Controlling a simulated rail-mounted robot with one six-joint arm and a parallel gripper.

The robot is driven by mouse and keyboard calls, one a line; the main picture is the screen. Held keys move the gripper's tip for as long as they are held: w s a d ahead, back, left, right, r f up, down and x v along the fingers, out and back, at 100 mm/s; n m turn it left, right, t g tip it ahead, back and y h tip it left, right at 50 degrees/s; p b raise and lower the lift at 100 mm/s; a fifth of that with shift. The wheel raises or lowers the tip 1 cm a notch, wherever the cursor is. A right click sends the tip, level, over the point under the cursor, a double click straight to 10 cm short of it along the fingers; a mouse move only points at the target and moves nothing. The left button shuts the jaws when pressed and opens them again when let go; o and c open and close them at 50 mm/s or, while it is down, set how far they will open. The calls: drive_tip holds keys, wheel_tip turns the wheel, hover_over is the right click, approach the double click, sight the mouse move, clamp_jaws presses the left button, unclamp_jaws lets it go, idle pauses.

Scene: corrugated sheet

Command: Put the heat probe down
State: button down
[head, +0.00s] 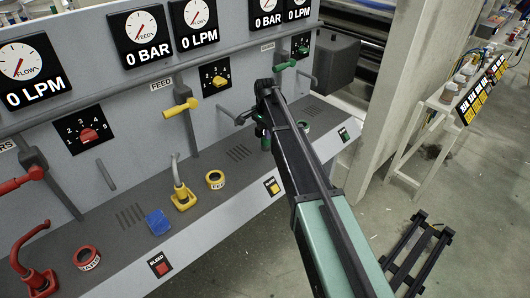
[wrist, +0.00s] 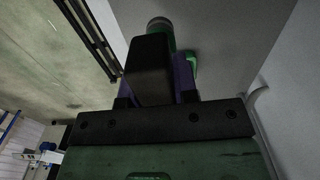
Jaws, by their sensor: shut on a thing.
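My gripper (head: 263,120) is at the far end of my arm, low in front of the grey panel and above its ledge. It is shut on a small green thing (head: 265,143), which I take to be the heat probe. In the wrist view a green round part (wrist: 159,25) shows beyond the black block of my gripper (wrist: 152,72), and another green part (wrist: 191,62) is beside it. Most of the held thing is hidden, and I cannot tell whether it touches the ledge.
The sloping ledge (head: 222,180) carries a blue block (head: 158,222), a yellow roll (head: 215,180), a red roll (head: 87,258), a yellow-based hook (head: 183,196) and a red hook (head: 35,277). Valve handles stick out above.

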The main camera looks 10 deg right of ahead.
wheel_tip(320, 180, down, 5)
drive_tip(key=b, duration=0.4)
drive_tip(key=shift+r, duration=0.55)
drive_tip(key=shift+f, duration=0.25)
drive_tip(key=c, duration=0.9)
unclamp_jaws()
drive_tip(key=shift+r, duration=0.15)
wheel_tip(320, 180, up, 12)
drive_tip(key=p, duration=1.2)
drive_tip(key=shift+r, duration=0.25)
drive_tip(key=shift+s+d+f+n+b, duration=0.1)
drive_tip(key=shift+s+f+n+b, duration=0.25)
drive_tip(key=shift+s+n, duration=3.3)
drive_tip(key=shift+s+f+n+b, duration=0.3)
drive_tip(key=shift+s+f, duration=0.1)
drive_tip(key=shift+s, duration=6.7)
drive_tip(key=shift+s+d+f+n+b, duration=0.1)
drive_tip(key=shift+s+f+n+b, duration=0.25)
drive_tip(key=shift+s+n, duration=3.3)
